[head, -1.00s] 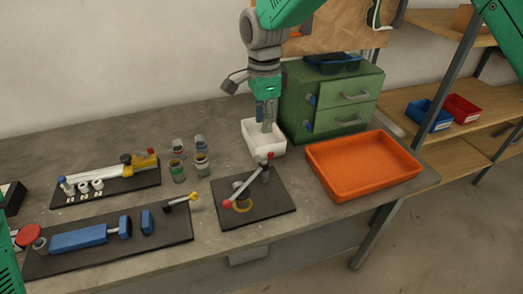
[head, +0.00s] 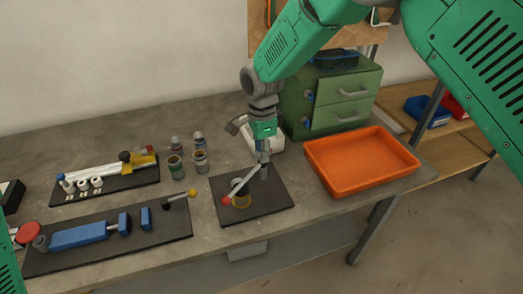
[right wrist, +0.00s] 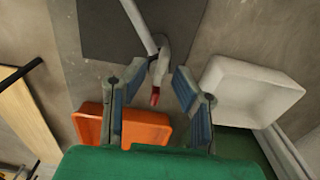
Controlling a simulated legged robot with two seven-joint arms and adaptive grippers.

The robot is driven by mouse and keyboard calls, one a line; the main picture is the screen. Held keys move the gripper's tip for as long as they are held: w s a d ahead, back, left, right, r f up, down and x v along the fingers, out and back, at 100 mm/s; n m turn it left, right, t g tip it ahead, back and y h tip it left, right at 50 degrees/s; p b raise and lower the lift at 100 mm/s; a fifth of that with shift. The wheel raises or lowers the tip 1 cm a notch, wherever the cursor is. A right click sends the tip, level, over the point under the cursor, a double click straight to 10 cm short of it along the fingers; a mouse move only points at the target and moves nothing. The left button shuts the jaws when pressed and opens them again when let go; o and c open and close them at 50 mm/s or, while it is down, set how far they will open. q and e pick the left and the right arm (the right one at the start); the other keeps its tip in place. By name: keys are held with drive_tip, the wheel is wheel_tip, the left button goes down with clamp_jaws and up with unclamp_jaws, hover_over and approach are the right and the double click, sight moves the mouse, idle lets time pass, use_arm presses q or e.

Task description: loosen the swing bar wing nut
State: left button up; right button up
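The swing bar (head: 243,184) is a light grey bar on a dark square base plate (head: 272,207), with a red ball at its near-left end. It slants up to a post at the right of the plate. In the right wrist view, a small red piece (right wrist: 155,97), apparently the wing nut, shows at the end of the grey bar (right wrist: 139,27). My right gripper (head: 263,158) is above the post, pointing down. In the right wrist view its fingers (right wrist: 162,88) are apart, one on each side of the red piece, with gaps visible. My left gripper is out of view; only green arm shows at lower left.
An orange tray (head: 390,170) stands to the right. A blue vise-like tool (head: 80,237) lies on a dark mat at front left.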

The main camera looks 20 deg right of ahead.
clamp_jaws()
